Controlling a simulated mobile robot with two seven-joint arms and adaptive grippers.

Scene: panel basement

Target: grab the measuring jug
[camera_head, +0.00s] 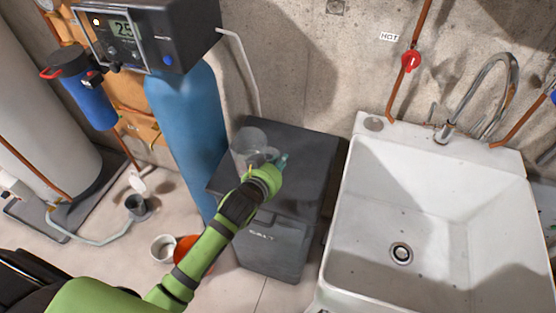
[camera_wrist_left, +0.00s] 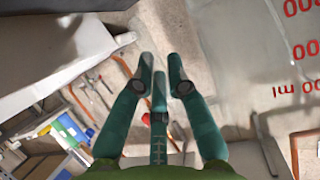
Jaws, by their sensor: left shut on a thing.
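The measuring jug (camera_head: 247,141) is a clear, see-through vessel over the left part of the dark grey bin's lid, upright or nearly so. In the left wrist view the jug (camera_wrist_left: 275,75) fills the upper right, with red marks ending in "ml". My left gripper (camera_head: 277,161), with teal fingers, is at the jug's right front side and shut on it. The fingers (camera_wrist_left: 161,80) also show in the left wrist view. The exact grip on the jug is hidden, and I cannot tell if its base touches the lid. My right gripper is not in view.
The grey salt bin (camera_head: 300,158) stands between a blue tank (camera_head: 187,125) and a white sink (camera_head: 352,215). A black control box (camera_head: 150,35) is above the tank. A white cup (camera_head: 162,248) and an orange container (camera_head: 188,248) are on the floor.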

